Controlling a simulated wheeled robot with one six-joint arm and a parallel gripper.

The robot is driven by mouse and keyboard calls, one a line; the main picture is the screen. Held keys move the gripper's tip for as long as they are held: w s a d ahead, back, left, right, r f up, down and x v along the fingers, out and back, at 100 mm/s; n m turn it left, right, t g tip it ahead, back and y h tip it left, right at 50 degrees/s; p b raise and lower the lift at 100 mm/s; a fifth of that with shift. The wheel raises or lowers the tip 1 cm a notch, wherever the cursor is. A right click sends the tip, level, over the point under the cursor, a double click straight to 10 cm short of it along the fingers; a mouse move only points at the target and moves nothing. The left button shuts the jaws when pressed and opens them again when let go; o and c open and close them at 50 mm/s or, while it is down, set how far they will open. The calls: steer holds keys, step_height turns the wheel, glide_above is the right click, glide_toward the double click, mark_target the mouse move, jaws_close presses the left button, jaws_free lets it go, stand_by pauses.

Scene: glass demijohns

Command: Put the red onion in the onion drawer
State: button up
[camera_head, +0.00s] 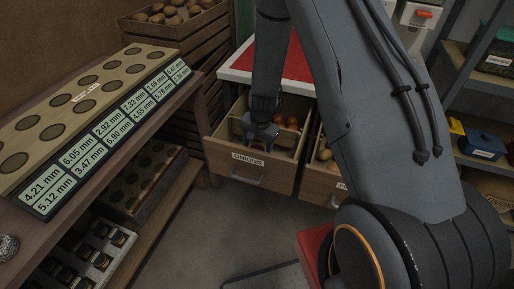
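The onion drawer (226,163) is pulled open below a red-topped white counter, and its front carries a label reading ONIONS. My gripper (260,135) points down into the drawer, just behind its front panel. My arm and the gripper's own body hide the fingertips, so I cannot tell whether it is open, shut or holding something. I cannot tell which is the task's red onion.
A second open drawer (318,185) with brownish round produce stands to the right, partly behind my arm. A bench with a holed wooden board (88,88) and number displays is at left. Crates of potatoes (172,14) stand behind. Shelves with bins (484,142) are at right. The floor (215,235) in front is clear.

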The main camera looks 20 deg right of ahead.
step_height(320, 180, up, 10)
steer(key=s, duration=0.2)
steer(key=s+r+n+g, duration=0.1)
steer(key=s+r+n, duration=0.3)
steer(key=s+r, duration=0.4)
steer(key=s+r+n+g, duration=0.1)
steer(key=s+r+n, duration=0.4)
steer(key=s, duration=0.9)
step_height(320, 180, up, 3)
steer(key=shift+s+r, duration=0.2)
steer(key=shift+s, duration=0.15)
